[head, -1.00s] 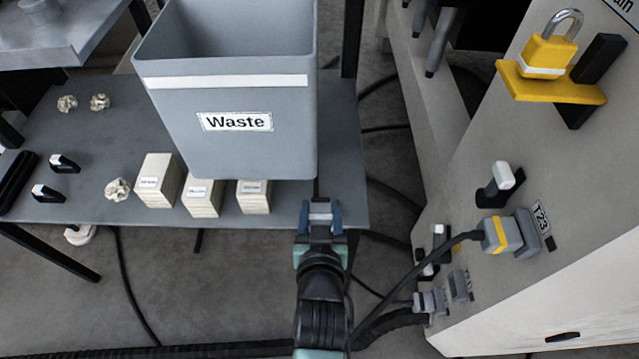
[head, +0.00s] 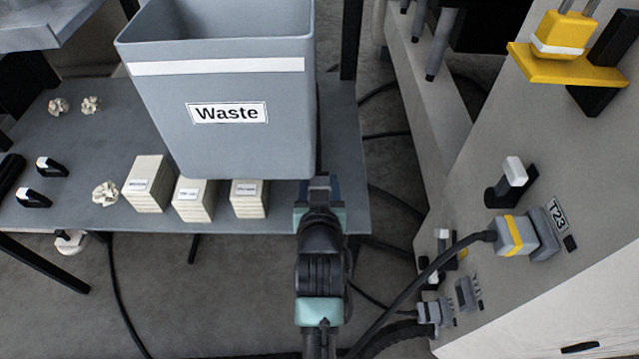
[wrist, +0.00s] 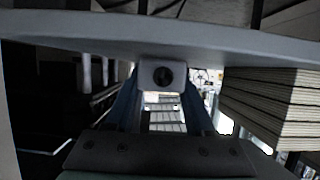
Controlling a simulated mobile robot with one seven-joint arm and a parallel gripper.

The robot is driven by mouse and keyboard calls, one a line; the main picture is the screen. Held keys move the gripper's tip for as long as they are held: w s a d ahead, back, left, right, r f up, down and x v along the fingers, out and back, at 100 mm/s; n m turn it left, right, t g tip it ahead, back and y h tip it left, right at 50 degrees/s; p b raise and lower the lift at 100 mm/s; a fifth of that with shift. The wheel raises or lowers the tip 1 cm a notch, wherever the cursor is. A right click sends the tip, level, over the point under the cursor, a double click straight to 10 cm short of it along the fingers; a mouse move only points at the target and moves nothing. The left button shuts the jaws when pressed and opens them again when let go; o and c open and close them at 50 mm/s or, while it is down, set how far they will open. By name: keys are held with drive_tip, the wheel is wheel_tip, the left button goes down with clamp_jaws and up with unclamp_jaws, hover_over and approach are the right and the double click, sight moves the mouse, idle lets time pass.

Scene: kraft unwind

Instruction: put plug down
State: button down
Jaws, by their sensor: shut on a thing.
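My gripper (head: 319,192) is at the front right part of the grey table, just right of the waste bin's lower corner. It is shut on a small grey piece (head: 319,183), which I take to be the plug. In the wrist view this piece (wrist: 149,67) is a light grey block with a dark round spot, between the two blue fingers. Its far side is hidden. I cannot tell whether it touches the table. A different grey plug with a yellow band (head: 515,236) sits in the T23 socket on the panel at right.
The waste bin (head: 220,150) stands close at left on the table (head: 75,215). Several labelled blocks (head: 249,202) and crumpled balls (head: 105,193) lie left of my gripper. Black cables (head: 430,270) hang at right by the control panel (head: 470,180).

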drive_tip(key=shift+f, duration=0.15)
drive_tip(key=shift+c, duration=1.3)
unclamp_jaws()
drive_tip(key=shift+s+r, duration=0.2)
drive_tip(key=shift+r, duration=0.05)
drive_tip(key=p+v, duration=0.5)
drive_tip(key=v, duration=0.6)
drive_tip(key=shift+s, duration=0.25)
